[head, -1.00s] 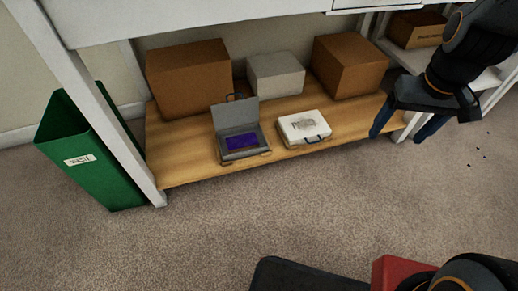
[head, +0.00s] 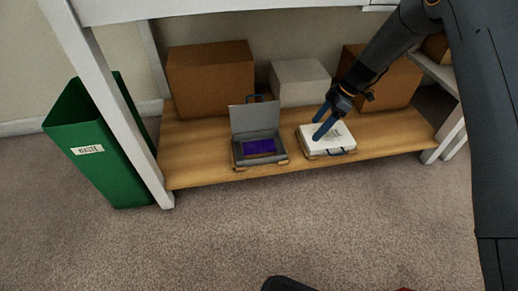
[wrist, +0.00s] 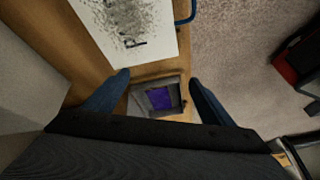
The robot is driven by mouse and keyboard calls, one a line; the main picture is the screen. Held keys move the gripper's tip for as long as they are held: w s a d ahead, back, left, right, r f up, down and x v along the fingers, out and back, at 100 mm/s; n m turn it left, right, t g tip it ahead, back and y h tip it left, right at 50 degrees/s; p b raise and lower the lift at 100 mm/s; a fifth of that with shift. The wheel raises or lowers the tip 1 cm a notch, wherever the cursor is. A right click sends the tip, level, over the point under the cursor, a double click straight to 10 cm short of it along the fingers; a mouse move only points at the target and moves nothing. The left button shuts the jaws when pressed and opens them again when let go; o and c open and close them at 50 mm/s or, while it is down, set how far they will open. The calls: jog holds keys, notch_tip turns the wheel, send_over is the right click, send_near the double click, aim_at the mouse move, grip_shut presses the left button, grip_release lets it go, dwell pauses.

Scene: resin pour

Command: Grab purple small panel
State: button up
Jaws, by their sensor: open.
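The purple small panel (head: 259,147) lies inside an open grey case (head: 254,119) on the low wooden shelf. In the wrist view the panel (wrist: 160,98) shows between my fingers, further off, in the grey case (wrist: 141,104). My gripper (head: 322,122) is open and empty, with blue fingers pointing down and left. In the head view it appears over the closed white case, to the right of the open case. In the wrist view my gripper (wrist: 158,80) has its two fingers well apart. It is apart from the panel.
A closed white case (head: 316,146) with a dark handle lies right of the grey case. Brown boxes (head: 210,80) and a pale box (head: 300,84) stand behind. A green bin (head: 100,150) and a white table leg (head: 125,120) stand left.

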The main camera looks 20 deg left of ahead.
jog(key=a+f+n, duration=0.2)
jog(key=a, duration=0.1)
jog(key=a+f+n+g+y, duration=0.1)
jog(key=a+f+n, duration=0.1)
jog(key=a+f, duration=0.1)
jog(key=shift+a+f, duration=0.2)
jog(key=shift+f, duration=0.1)
jog(key=shift+s+a+f, duration=0.1)
jog(key=shift+s+a, duration=0.05)
jog(key=shift+a, duration=0.15)
jog(key=b, duration=0.3)
send_near(259, 147)
jog(key=f, duration=0.2)
jog(key=shift+s+a+f, duration=0.15)
jog(key=shift+a+f, duration=0.2)
jog(key=shift+a, duration=0.05)
jog(key=b+x, duration=0.2)
jog(key=x, duration=0.3)
jog(key=shift+s+a, duration=0.25)
jog(key=shift+a, duration=0.1)
jog(key=shift+c, duration=0.6)
jog(key=c, duration=1.1)
